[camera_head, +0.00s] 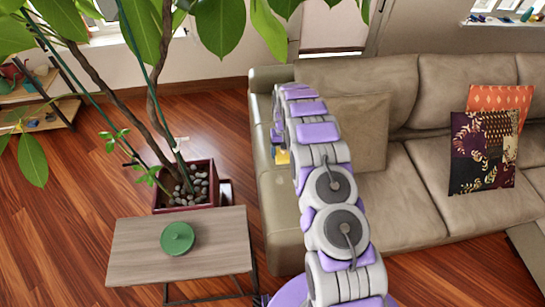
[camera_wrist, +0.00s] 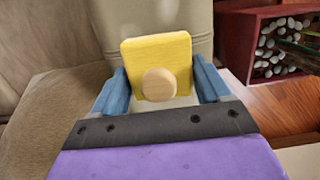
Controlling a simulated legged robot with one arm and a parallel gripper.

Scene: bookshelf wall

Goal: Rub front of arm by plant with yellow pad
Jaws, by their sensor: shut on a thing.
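The yellow pad (camera_wrist: 155,52) has a round wooden knob (camera_wrist: 159,85). My gripper (camera_wrist: 160,88) is shut on it, with a blue finger on each side, in the wrist view. In the head view the pad (camera_head: 282,157) shows small at the left of my arm, at the sofa arm by the plant. The sofa arm (camera_head: 275,205) is beige; its front (camera_wrist: 205,25) shows behind the pad in the wrist view. I cannot tell whether the pad touches it. The plant (camera_head: 160,110) stands in a dark red pot (camera_head: 208,193) left of the sofa.
A small side table (camera_head: 130,252) with a round green object (camera_head: 177,238) stands in front of the pot. Sofa cushions (camera_head: 485,150) lie at the right. A low shelf (camera_head: 40,115) stands far left. Wooden floor (camera_head: 65,210) is clear at the left.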

